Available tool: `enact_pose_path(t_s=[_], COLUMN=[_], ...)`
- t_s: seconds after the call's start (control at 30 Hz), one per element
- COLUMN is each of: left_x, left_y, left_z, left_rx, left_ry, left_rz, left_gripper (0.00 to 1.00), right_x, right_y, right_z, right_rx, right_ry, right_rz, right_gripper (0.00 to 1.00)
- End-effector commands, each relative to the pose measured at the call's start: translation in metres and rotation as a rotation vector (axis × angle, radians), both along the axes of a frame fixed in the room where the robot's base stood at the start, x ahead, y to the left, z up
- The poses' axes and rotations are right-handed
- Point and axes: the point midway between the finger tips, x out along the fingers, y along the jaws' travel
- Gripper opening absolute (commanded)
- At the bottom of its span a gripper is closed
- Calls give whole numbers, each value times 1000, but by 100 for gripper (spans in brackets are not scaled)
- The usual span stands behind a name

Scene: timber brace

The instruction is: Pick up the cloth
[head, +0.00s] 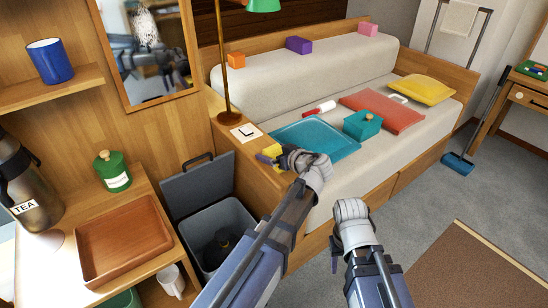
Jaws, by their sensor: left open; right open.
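A small yellow thing (273,151), which looks like the cloth, lies on the wooden ledge at the near end of the sofa, partly hidden by my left gripper. My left gripper (266,158) is open and points left, right at the yellow thing. I cannot tell whether it touches it. A pale cloth-like towel (460,18) hangs on a rack at the top right, far from both grippers. My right gripper (350,208) is open and empty in front of the sofa; its fingertips are hard to make out.
A lamp (223,75) and a card marked L (246,132) stand by the ledge. An open grey bin (235,218) and wooden tray (150,205) are at the left.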

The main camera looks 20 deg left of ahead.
Motion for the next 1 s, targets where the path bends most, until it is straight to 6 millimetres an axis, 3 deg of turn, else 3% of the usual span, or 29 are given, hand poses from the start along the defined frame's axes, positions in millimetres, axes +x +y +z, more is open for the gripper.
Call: enact_pose_path(t_s=[0.07,0.67,1.0], left_x=[0,0,0], left_y=[0,0,0], left_z=[0,0,4], left_rx=[0,0,0], left_ry=[0,0,0], left_rz=[0,0,0], left_gripper=[97,29,28], right_x=[0,0,0], right_y=[0,0,0], right_z=[0,0,3], right_rx=[0,0,0], right_ry=[0,0,0], right_rz=[0,0,0], right_gripper=[50,50,50])
